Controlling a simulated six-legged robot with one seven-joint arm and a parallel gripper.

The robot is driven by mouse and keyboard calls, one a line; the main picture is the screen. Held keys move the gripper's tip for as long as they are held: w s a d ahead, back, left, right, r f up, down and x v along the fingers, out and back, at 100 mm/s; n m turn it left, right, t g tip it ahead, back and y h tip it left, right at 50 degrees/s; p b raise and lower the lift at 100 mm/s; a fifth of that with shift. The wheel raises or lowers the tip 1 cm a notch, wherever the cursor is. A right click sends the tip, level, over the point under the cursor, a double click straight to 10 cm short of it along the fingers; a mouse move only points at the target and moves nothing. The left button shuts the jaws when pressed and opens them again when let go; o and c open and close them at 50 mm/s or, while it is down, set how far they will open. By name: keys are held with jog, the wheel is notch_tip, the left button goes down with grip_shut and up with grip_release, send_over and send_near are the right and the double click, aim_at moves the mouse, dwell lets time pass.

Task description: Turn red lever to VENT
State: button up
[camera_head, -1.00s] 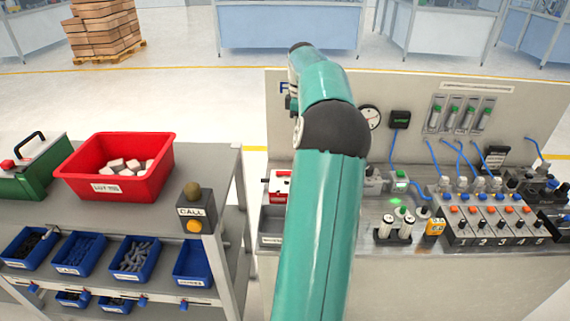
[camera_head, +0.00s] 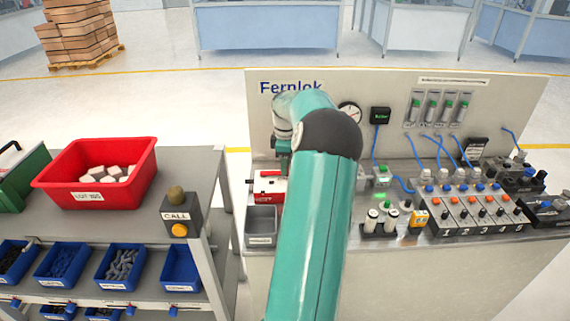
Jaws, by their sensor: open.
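A red and white unit (camera_head: 267,187) sits at the left end of the bench, partly covered by my teal arm. No red lever can be made out on it, and no VENT marking is readable. My gripper (camera_head: 284,160) points down just above and behind this unit. It is small and mostly hidden by my arm's wrist, with nothing visible in it. I cannot tell whether it touches the unit.
The bench carries a gauge (camera_head: 350,113), a row of numbered valves (camera_head: 478,212), blue hoses and a grey bin (camera_head: 261,226). A shelf rack at left holds a red crate (camera_head: 60,178), blue bins and a CALL button box (camera_head: 181,215).

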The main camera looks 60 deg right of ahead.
jog(key=shift+f, duration=0.2)
jog(key=shift+c, duration=0.4)
grip_shut()
